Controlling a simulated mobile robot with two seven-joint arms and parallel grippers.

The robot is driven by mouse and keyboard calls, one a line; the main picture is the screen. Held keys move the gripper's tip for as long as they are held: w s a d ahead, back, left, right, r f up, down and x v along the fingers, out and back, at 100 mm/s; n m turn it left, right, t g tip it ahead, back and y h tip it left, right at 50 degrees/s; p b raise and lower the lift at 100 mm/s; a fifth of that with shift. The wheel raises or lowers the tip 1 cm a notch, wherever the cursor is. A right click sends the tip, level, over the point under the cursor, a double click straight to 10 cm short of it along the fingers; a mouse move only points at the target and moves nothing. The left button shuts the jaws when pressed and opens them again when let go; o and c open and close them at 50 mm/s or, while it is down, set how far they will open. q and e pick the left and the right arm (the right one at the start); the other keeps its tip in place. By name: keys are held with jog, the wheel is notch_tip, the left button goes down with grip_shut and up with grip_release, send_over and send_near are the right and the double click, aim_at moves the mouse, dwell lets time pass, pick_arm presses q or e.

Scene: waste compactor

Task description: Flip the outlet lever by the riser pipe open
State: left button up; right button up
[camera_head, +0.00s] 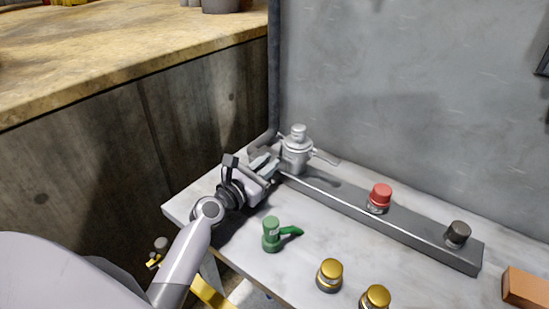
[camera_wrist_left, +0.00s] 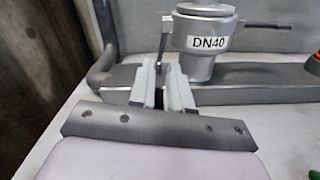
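A silver valve with a DN40 label (camera_wrist_left: 207,42) stands on the grey rail near the riser pipe (camera_head: 274,70); it is also in the head view (camera_head: 297,152). One thin handle (camera_wrist_left: 265,24) sticks out to its right. A darker thin lever (camera_wrist_left: 163,45) stands on its left side, in line with the gap between my left fingertips. My left gripper (camera_head: 264,164) is beside the valve; its two pale fingers (camera_wrist_left: 163,82) are apart with a narrow gap. Whether they touch the lever I cannot tell. My right gripper is not in view.
The rail (camera_head: 350,205) also carries a red-capped fitting (camera_head: 380,197) and a dark-capped one (camera_head: 457,235). A green valve (camera_head: 272,234) and two gold-capped fittings (camera_head: 330,274) (camera_head: 376,299) stand in front. An orange block (camera_head: 526,288) lies at right. A grey wall (camera_head: 410,90) rises behind.

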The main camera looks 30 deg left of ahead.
aim_at(279, 155)
pick_arm(q)
jog(key=shift+w+d, duration=0.2)
jog(key=shift+w, duration=1.4)
grip_shut()
